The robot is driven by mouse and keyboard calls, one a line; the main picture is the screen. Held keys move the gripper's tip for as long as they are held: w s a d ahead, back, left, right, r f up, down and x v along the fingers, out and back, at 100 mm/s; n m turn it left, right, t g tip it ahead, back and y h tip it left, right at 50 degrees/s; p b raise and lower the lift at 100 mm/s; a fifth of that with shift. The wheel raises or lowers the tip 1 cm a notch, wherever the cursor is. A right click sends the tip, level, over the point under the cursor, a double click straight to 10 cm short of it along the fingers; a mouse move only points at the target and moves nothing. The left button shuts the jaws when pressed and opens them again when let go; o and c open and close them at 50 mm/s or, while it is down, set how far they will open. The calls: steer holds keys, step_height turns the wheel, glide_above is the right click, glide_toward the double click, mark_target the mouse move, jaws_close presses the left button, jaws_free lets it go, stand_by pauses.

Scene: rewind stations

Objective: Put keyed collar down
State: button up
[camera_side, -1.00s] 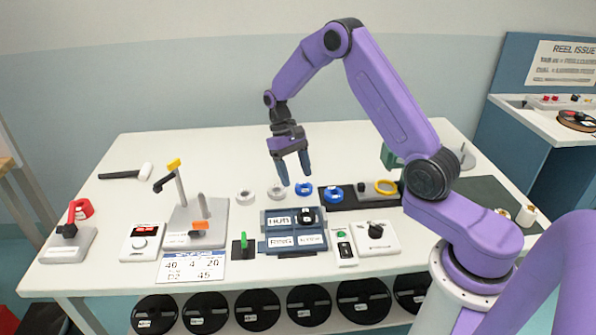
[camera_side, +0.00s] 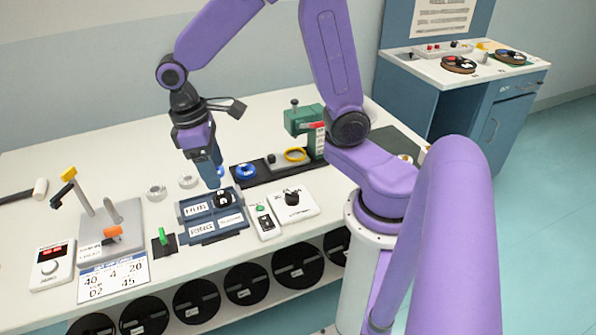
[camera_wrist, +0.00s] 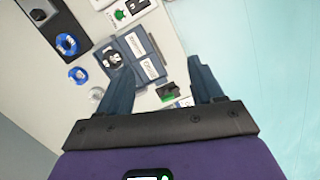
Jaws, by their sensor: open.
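My gripper (camera_side: 214,182) is open, with its fingers pointing down just behind and above the blue-grey tray (camera_side: 180,212) labelled HUB and RING. In the wrist view my gripper (camera_wrist: 162,68) has its two fingers wide apart, with nothing held between them. A round black piece with white marks (camera_side: 223,199), which may be the keyed collar, sits in the tray beside the HUB label. The black piece also shows in the wrist view (camera_wrist: 113,58), left of the space between the fingers.
A grey stand with a post (camera_side: 118,224) and a green-lever block (camera_side: 163,240) are left of the tray. Switch boxes (camera_side: 292,203) are right of it. A green press (camera_side: 303,119) stands behind.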

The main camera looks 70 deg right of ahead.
steer(key=s+d+r+n+t+y, duration=0.1)
steer(key=s+n, duration=0.6)
steer(key=s, duration=1)
steer(key=shift+s+d+r+t, duration=0.2)
steer(key=shift+s+r+t, duration=0.15)
steer(key=shift+r+t, duration=0.2)
